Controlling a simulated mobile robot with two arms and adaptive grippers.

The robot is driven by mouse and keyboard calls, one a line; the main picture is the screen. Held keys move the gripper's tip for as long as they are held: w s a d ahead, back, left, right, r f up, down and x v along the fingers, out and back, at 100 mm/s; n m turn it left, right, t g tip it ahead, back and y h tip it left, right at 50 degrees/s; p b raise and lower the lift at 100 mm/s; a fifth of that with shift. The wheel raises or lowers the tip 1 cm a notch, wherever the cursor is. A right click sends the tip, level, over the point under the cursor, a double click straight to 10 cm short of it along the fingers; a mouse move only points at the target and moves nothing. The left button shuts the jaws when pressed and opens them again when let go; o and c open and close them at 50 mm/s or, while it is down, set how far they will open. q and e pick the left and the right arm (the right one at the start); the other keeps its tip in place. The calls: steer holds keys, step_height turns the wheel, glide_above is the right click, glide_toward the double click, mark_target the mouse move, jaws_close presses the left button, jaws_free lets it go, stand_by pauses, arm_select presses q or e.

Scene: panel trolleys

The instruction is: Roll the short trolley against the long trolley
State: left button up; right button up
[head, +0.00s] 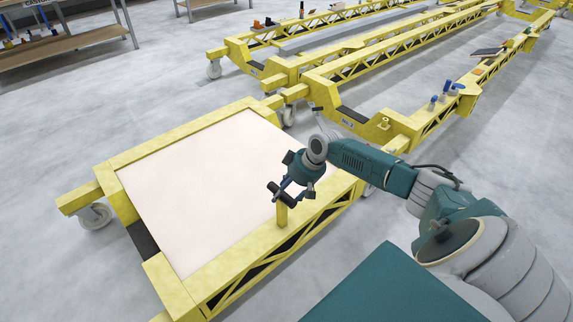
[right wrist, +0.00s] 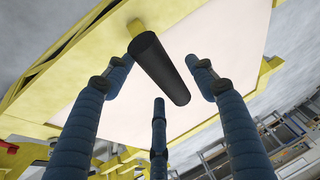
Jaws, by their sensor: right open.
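The short trolley (head: 235,245) has a yellow frame around a pale flat panel (head: 205,185) and stands in front of me on castors. A post with a black grip (right wrist: 158,68) rises from its near right rail; its yellow lower part (head: 282,214) shows in the head view. My right gripper (head: 289,194) is at the top of this post. In the right wrist view its fingers (right wrist: 158,78) are spread around the black grip, not closed on it. The long trolley (head: 345,108) stretches away behind, close to the short trolley's far end; I cannot tell whether they touch. My left gripper is out of view.
Blue-topped items (head: 445,92) and other small things lie on the long trolley's right rail. A wooden workbench (head: 60,47) stands at the upper left. Grey floor (head: 60,135) is clear left of the short trolley.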

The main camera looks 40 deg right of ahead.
steer(key=v, duration=1.2)
